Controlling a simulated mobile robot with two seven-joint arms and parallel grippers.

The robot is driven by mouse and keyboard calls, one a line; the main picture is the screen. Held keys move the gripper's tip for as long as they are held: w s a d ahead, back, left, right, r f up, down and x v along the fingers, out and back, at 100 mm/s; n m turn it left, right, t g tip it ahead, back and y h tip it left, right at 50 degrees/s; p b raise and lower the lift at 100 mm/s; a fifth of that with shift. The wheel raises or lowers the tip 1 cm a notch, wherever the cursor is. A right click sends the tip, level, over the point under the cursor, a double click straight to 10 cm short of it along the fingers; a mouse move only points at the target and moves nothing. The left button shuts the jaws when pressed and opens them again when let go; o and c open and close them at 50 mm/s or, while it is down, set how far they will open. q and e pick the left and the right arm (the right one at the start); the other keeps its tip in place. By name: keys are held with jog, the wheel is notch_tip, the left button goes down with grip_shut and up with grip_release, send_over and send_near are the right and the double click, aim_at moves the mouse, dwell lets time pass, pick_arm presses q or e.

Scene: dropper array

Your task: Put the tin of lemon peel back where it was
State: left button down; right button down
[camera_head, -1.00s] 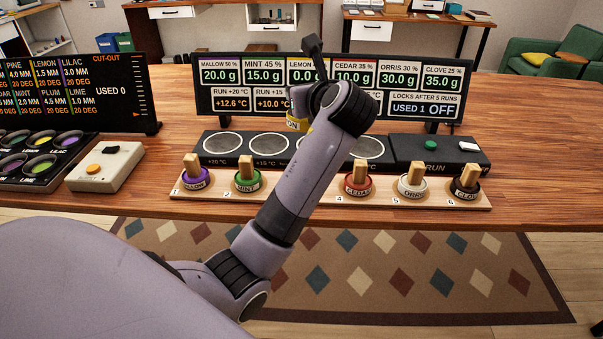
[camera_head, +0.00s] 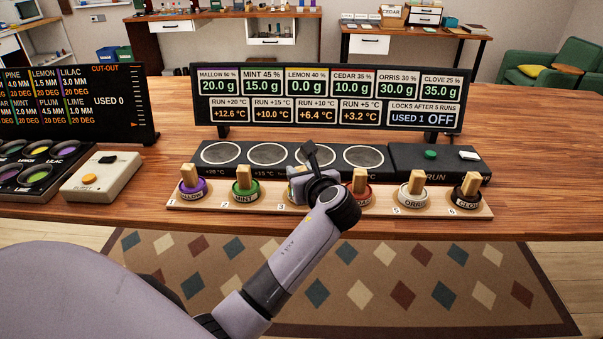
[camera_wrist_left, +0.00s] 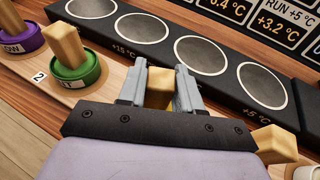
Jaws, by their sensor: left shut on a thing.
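My left gripper (camera_head: 300,186) is over place 3 of the wooden strip (camera_head: 190,208), between the green mint tin (camera_head: 245,190) and the red cedar tin (camera_head: 360,190). In the left wrist view its fingers (camera_wrist_left: 160,92) are shut on the wooden knob (camera_wrist_left: 159,86) of the lemon peel tin. The tin's body is hidden by the gripper, so I cannot tell whether it touches the strip. My right gripper is not in view.
Purple mallow (camera_head: 192,188), orris (camera_head: 414,190) and clove (camera_head: 467,191) tins stand on the strip. Behind is a dark plate with round pads (camera_head: 222,154), all bare. A display (camera_head: 330,98) stands further back. A control box (camera_head: 103,172) is at left.

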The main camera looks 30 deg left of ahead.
pick_arm(q)
jog(key=c, duration=0.8)
grip_release()
jog(key=shift+f, duration=0.1)
jog(key=shift+r, duration=0.2)
